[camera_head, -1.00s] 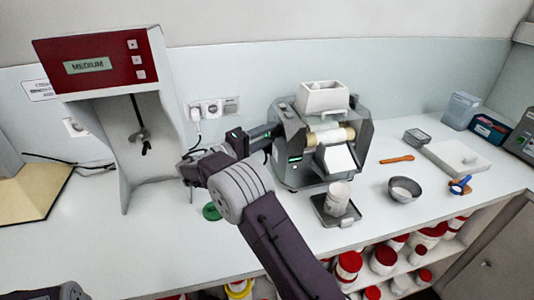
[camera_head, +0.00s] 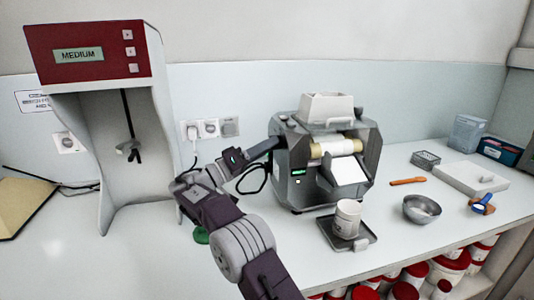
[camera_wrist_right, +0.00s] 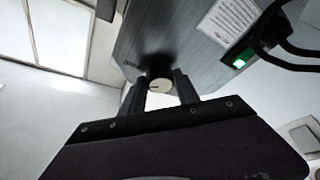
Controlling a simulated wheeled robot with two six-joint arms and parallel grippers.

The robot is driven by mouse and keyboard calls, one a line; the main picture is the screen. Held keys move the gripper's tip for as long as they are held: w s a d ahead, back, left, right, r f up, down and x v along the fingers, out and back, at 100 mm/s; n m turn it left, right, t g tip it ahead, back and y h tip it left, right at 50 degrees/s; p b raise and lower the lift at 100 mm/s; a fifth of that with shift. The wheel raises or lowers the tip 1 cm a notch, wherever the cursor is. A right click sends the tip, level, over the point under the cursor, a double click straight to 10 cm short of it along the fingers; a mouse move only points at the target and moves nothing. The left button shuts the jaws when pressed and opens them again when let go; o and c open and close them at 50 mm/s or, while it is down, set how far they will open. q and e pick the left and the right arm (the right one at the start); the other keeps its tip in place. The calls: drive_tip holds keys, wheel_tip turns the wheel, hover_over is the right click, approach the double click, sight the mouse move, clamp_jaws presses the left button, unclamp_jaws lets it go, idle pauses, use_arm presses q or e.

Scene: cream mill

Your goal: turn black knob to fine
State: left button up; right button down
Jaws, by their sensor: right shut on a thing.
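The grey mill (camera_head: 297,160) stands on the counter with a white hopper (camera_head: 325,107) on top and pale rollers (camera_head: 336,147) in front. My right gripper (camera_head: 276,144) reaches the mill's left side, where the knob is hidden in the head view. In the right wrist view, the knob (camera_wrist_right: 160,85) shows a pale round face with a dark mark and sits between the fingertips of my right gripper (camera_wrist_right: 160,90), which is shut on it. Small lettering beside the knob is too small to read. My left gripper is out of view.
A white cup (camera_head: 347,218) stands on a dark tray (camera_head: 330,240) before the mill. A mixer (camera_head: 80,55) reading MEDIUM stands left. A grey bowl (camera_head: 421,208) and an orange spatula (camera_head: 407,181) lie right. A dark cable (camera_wrist_right: 280,55) hangs near the mill's side.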

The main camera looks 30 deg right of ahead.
idle(0.5)
drive_tip(key=c, duration=0.9)
unclamp_jaws()
drive_tip(key=shift+a, duration=0.1)
drive_tip(key=v, duration=0.9)
drive_tip(key=shift+p, duration=0.45)
drive_tip(key=shift+f, duration=0.1)
